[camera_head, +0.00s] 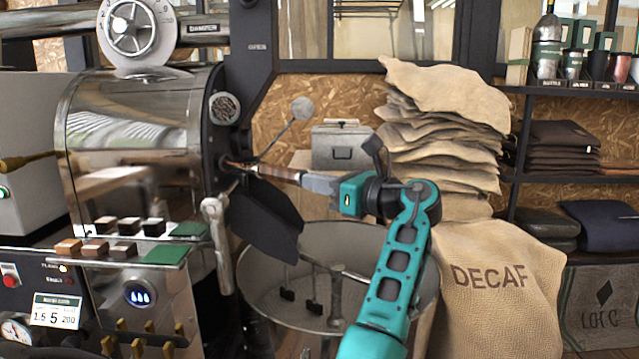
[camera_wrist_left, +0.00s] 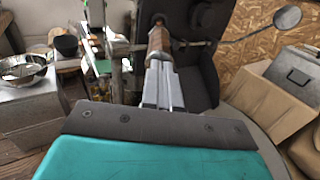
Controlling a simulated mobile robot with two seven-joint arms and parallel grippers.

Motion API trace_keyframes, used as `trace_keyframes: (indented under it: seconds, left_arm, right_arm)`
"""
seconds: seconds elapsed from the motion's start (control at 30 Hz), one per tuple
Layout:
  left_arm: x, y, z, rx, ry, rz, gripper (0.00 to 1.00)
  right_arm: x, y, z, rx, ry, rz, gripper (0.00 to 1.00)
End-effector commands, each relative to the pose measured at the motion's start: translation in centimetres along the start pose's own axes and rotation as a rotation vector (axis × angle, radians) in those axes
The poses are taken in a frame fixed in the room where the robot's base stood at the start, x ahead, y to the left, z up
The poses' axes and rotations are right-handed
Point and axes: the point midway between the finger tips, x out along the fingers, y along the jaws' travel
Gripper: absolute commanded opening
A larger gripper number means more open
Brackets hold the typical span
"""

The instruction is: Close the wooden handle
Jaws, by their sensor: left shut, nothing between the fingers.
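The wooden handle (camera_head: 268,171) is a short brown grip on the front of the steel roaster drum (camera_head: 130,140), beside a dark hanging flap or chute (camera_head: 266,215). It also shows in the left wrist view (camera_wrist_left: 158,40), straight beyond the fingertips. My left gripper (camera_head: 306,181) comes at the handle from the right, with its shut, empty fingers lined up with the handle's end. In the left wrist view the fingers (camera_wrist_left: 160,66) end right at the handle; I cannot tell whether they touch it. My right gripper is not in view.
A round cooling tray (camera_head: 262,290) with stirring arms lies below my left gripper. Stacked burlap sacks (camera_head: 445,130) and a DECAF sack (camera_head: 497,300) stand to the right. A round paddle on a rod (camera_head: 301,108) sticks out above the handle. A grey metal box (camera_head: 340,147) stands behind.

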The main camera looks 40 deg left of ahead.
Motion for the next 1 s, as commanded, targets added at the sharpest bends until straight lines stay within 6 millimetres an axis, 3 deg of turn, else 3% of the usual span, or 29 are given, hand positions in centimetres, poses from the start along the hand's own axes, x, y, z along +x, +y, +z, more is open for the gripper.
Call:
trace_keyframes:
  seconds: [0.37, 0.53, 0.63, 1.0]
  left_arm:
    - [5.7, 0.1, 0.9, 0.004, -0.003, 0.005, 0.0]
    - [8.9, 0.1, 0.8, 0.004, -0.004, 0.005, 0.0]
    - [10.3, 0.1, 0.6, 0.002, -0.002, 0.004, 0.0]
    - [11.5, 0.1, 0.1, -0.003, -0.002, 0.003, 0.0]
  right_arm:
    - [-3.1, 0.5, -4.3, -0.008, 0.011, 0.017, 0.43]
    - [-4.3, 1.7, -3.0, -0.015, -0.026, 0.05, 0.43]
    - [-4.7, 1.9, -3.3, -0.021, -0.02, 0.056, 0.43]
    - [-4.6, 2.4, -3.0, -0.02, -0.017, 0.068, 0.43]
